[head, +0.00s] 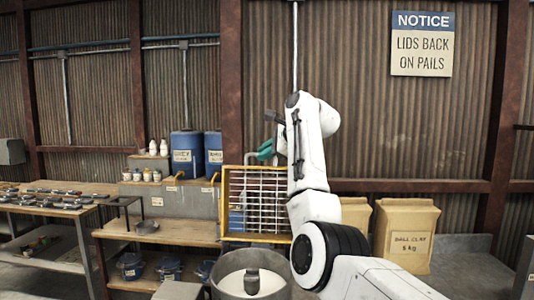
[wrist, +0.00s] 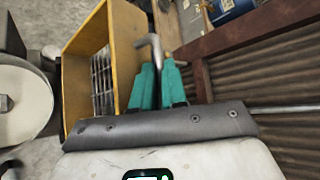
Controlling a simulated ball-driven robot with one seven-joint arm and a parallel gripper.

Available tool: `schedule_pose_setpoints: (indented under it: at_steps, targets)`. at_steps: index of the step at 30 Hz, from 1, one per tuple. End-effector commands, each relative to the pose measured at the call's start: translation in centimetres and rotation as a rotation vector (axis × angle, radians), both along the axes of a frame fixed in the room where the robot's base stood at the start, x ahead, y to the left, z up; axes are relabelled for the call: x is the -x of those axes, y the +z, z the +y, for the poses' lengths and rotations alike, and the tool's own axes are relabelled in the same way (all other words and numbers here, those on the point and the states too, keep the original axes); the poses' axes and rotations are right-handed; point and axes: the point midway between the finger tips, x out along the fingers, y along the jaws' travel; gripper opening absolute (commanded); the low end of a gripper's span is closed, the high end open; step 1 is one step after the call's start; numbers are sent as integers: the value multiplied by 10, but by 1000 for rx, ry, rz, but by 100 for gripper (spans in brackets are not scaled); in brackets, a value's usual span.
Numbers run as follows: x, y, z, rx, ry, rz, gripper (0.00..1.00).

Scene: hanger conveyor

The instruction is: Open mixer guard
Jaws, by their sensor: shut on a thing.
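The mixer guard (head: 226,205) is a yellow frame with a white wire grid. In the head view it stands upright behind the mixer drum (head: 216,276). In the wrist view the guard's yellow side (wrist: 122,45) lies left of my gripper, and the round mixer (wrist: 22,105) is at the far left. My gripper (head: 265,150) has teal fingers and is at the guard's upper right in the head view. In the wrist view my gripper (wrist: 160,72) is shut on a grey bent handle (wrist: 155,43) beside the guard. The join between handle and frame is unclear.
A wooden bench (head: 165,229) with blue jugs (head: 187,155) behind it stands left of the guard. Tan clay bags (head: 405,232) stand to the right, beyond my arm. A corrugated wall with a rusty rail (wrist: 225,45) is close behind my gripper.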

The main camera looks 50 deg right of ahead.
Motion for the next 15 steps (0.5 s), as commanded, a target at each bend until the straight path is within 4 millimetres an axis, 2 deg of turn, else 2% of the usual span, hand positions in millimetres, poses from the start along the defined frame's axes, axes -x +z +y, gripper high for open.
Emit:
schedule_pose_setpoints:
  at_steps: [1,4,5,6,12,15]
  targets:
    - [0,12,1,8,-3,-22,0]
    - [0,12,1,8,-2,-23,0]
    - [-1,12,1,8,-2,-23,15]
    - [0,11,1,8,-2,-22,19]
    - [0,8,0,6,-1,-15,38]
    - [0,6,0,5,-2,-12,38]
